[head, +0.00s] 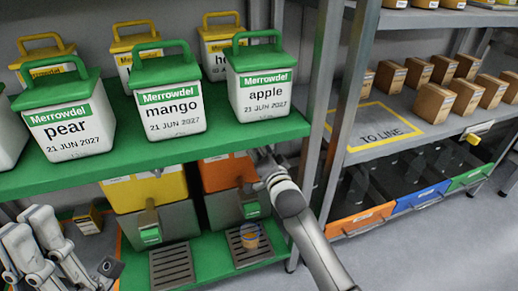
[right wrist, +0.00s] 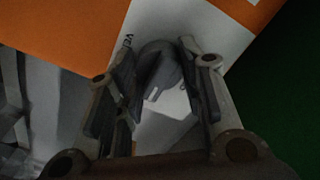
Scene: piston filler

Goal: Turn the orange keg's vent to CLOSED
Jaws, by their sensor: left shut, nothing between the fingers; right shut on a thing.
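The orange keg (head: 225,172) stands on the lower green shelf, with a grey lower part and a tap at its front. In the right wrist view its orange side (right wrist: 60,30) carries a white label with letters starting "VE". My right gripper (right wrist: 163,75) is shut on the grey vent knob (right wrist: 160,68) beside that label. The knob's pointer setting cannot be read. In the head view my right gripper (head: 264,162) is at the keg's right side, partly hidden. My left gripper (head: 108,268) is shut and empty at the lower left.
A yellow keg (head: 148,190) stands just left of the orange one. A small orange cup (head: 250,241) is on the drip grate below the tap. A grey shelf post (head: 318,120) rises close to my right arm. White tubs line the shelf above.

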